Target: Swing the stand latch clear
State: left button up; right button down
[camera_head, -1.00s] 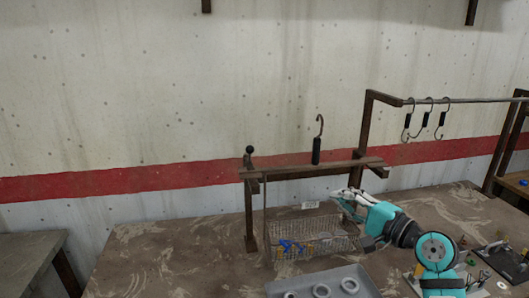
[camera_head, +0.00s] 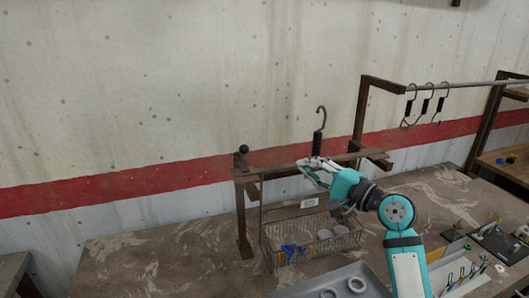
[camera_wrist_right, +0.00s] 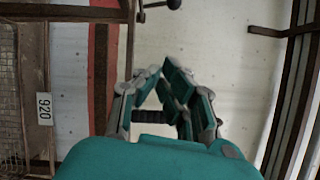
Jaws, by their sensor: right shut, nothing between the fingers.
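The stand (camera_head: 285,173) is a dark brown frame with a horizontal bar. At its left end a short upright piece carries a black ball knob (camera_head: 243,149), which looks like the latch; a knob on a short lever (camera_wrist_right: 172,4) also shows at the top of the wrist view. A hook with a black grip (camera_head: 316,143) stands upright at the bar. My right gripper (camera_head: 304,168) is shut and empty, in front of the bar, just below the hook and right of the knob. The black ribbed grip (camera_wrist_right: 150,116) shows behind its fingers in the wrist view; contact cannot be told. My left gripper is out of view.
A wire basket (camera_head: 350,241) with blue and grey pieces is below the bar; its tag (camera_wrist_right: 44,118) reads 920. Several hooks (camera_head: 426,104) hang on a rail at the right. A grey tray (camera_head: 375,285) lies in front. The table's left part is clear.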

jog(key=p+x, duration=0.3)
jog(key=x, duration=0.7)
jog(key=shift+a+r, duration=0.1)
jog(key=a+p, duration=0.2)
jog(key=a, duration=0.1)
jog(key=shift+s+r, duration=0.2)
jog(key=shift+s, duration=0.2)
jog(key=shift+s+a+p, duration=0.35)
jog(key=shift+s+p, duration=0.05)
jog(key=shift+s, duration=0.05)
jog(key=shift+w+f, duration=0.1)
jog(key=shift+w, duration=0.05)
jog(key=shift+d, duration=0.1)
